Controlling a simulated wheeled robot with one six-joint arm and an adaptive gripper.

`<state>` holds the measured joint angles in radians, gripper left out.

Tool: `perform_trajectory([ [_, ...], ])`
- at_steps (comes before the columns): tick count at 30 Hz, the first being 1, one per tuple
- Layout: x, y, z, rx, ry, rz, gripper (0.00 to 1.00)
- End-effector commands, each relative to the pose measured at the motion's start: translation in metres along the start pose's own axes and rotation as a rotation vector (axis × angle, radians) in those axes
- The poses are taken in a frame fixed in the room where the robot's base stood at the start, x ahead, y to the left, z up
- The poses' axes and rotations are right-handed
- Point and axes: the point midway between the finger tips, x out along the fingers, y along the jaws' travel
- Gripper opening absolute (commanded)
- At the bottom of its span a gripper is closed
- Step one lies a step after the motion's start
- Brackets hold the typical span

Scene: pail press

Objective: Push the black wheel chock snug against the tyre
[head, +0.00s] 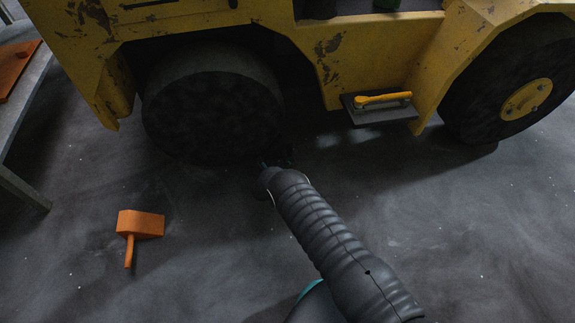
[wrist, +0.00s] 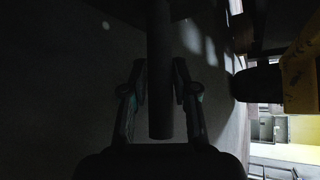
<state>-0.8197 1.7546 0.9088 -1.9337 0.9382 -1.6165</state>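The orange block with a handle (head: 140,224) on the floor at left is not the black chock. In the head view, a small dark shape beside my gripper (head: 268,170), at the foot of the dark tyre (head: 215,115), may be the black wheel chock; shadow hides its outline and whether it touches the tyre. In the wrist view a dark straight bar (wrist: 160,110), perhaps the chock's handle, runs between the two fingers of my gripper (wrist: 160,85). The fingers stand close on either side of it; whether they press on it is too dark to tell.
The yellow vehicle (head: 325,55) stands across the back, with a step (head: 380,106) low on its side and another wheel (head: 515,95) at right. A grey table (head: 22,190) stands at the left edge. The floor between is mostly clear.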

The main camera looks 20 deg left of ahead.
Motion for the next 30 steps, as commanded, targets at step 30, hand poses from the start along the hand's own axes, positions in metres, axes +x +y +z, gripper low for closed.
perform_trajectory([
  [30,-0.0078,0.0071,0.0095,0.001,-0.003,-0.002,0.00],
])
